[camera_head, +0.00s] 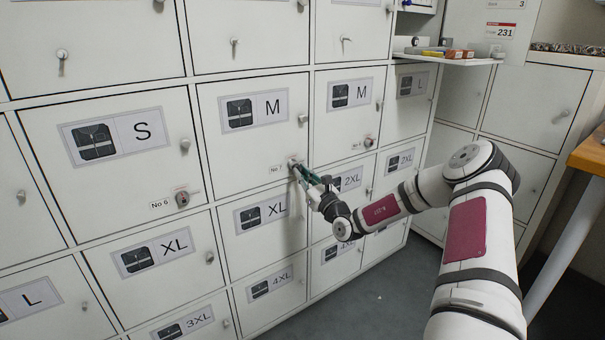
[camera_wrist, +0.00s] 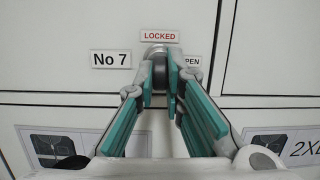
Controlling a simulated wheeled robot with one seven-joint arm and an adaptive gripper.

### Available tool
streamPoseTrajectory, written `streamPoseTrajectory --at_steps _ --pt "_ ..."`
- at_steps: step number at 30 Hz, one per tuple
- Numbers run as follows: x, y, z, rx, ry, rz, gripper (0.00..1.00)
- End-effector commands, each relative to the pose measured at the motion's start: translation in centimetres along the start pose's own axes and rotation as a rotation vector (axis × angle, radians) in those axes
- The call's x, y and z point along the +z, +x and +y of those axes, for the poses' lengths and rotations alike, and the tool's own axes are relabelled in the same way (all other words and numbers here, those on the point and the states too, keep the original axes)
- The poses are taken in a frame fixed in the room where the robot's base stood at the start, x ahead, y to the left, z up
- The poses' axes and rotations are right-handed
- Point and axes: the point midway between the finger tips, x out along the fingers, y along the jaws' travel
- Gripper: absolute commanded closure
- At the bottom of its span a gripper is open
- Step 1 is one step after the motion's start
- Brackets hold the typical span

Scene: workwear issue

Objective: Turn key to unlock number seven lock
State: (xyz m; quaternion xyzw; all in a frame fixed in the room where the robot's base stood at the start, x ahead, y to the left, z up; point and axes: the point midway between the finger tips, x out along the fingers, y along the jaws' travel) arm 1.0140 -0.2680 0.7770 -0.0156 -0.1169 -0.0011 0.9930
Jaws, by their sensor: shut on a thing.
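The number seven lock (camera_wrist: 157,52) is a round metal lock on a white locker door marked M (camera_head: 250,135). A "No 7" label (camera_wrist: 111,59) is left of it, a red-lettered "LOCKED" label (camera_wrist: 160,36) above it, and a partly hidden label ending in "PEN" (camera_wrist: 192,61) to its right. My gripper (camera_wrist: 160,82) is at the lock, its teal fingers shut on a dark key (camera_wrist: 159,72) at the lock's front. The fingers hide most of the key, so its angle is hard to tell. In the head view my gripper (camera_head: 297,167) reaches the door's lower right corner.
The "No 6" locker's lock (camera_head: 182,198) is to the left, and another lock (camera_head: 369,141) is to the right. Lockers with small knobs surround my gripper. A shelf (camera_head: 450,60) with small boxes juts out at the upper right. A wooden-topped table (camera_head: 590,155) stands at the right edge.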

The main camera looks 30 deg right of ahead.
Motion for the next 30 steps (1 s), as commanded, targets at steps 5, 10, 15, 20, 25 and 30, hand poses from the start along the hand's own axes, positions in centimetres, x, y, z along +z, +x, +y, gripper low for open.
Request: streamPoseTrajectory --at_steps 5,10,15,20,25,30 --pt "0.39 0.34 0.30 0.005 0.000 -0.009 1.00" --pt "0.38 0.33 0.32 0.005 0.000 -0.008 1.00" --pt "0.43 0.39 0.30 0.011 -0.023 -0.009 1.00" --pt "0.46 0.50 0.29 0.026 -0.083 -0.011 1.00" --pt "0.42 0.48 0.28 0.027 -0.088 -0.012 1.00" --pt "0.30 0.38 0.19 0.026 -0.088 -0.009 0.67"
